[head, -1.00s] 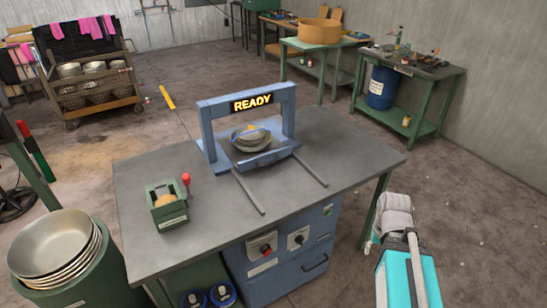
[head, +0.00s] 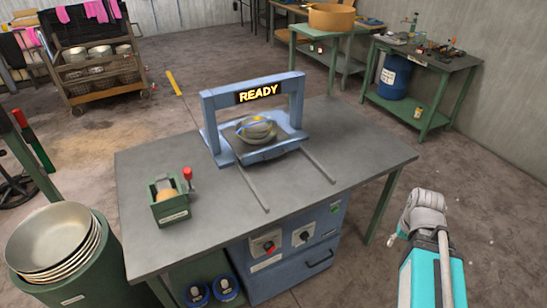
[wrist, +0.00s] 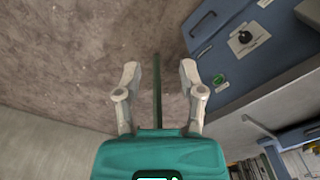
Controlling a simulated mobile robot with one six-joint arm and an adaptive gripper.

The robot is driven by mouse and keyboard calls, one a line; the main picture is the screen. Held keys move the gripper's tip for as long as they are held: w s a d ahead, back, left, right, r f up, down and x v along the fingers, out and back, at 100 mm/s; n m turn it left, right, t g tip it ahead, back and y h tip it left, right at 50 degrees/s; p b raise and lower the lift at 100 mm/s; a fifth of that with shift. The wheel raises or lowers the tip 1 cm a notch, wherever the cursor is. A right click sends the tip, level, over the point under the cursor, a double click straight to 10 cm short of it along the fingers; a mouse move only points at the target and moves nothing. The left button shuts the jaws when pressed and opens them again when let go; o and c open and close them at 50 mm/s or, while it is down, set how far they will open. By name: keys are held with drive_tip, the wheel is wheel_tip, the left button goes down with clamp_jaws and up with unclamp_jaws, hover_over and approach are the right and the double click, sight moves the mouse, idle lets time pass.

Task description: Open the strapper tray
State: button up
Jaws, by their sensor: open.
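The strapper tray (head: 272,152) is a blue-grey tray at the foot of a blue arch (head: 208,120) with a lit "READY" sign. A stack of bowls (head: 257,129) sits on it, strapped or banded in yellow and blue as far as I can tell. Two grey rails (head: 252,188) run forward from it across the tabletop. My gripper is open and empty in the wrist view (wrist: 160,68), pointing past the cabinet side towards the floor. In the head view my arm is at the lower right, beside the table and well apart from the tray.
The grey table (head: 345,150) carries a green box with a red-knobbed lever (head: 170,205). Below is a blue cabinet (head: 290,268) with knobs and a drawer handle. A green table leg (wrist: 157,90) shows between my fingers. A bin of metal bowls (head: 48,240) stands left. Floor right is clear.

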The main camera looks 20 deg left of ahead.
drive_tip(key=w+a+f+t+y+b, duration=0.2)
drive_tip(key=w+a+f+b, duration=0.15)
drive_tip(key=w+a, duration=0.25)
drive_tip(key=m+t+y+b, duration=0.7)
drive_tip(key=t+y+b, duration=0.15)
drive_tip(key=b, duration=0.55)
approach(277, 156)
drive_tip(key=shift+g+y, duration=0.45)
drive_tip(key=d, duration=0.1)
drive_tip(key=s+d, duration=0.2)
drive_tip(key=shift+d+f, duration=0.2)
drive_tip(key=shift+d, duration=0.15)
drive_tip(key=shift+w+a+r+m, duration=0.25)
drive_tip(key=shift+a+m, duration=0.15)
drive_tip(key=shift+m, duration=0.2)
drive_tip(key=b+x, duration=0.1)
drive_tip(key=x, duration=0.6)
drive_tip(key=b+x, duration=0.1)
drive_tip(key=x, duration=0.5)
drive_tip(key=shift+w+a+r, duration=0.15)
drive_tip(key=shift+w+a, duration=0.1)
drive_tip(key=shift+a, duration=0.05)
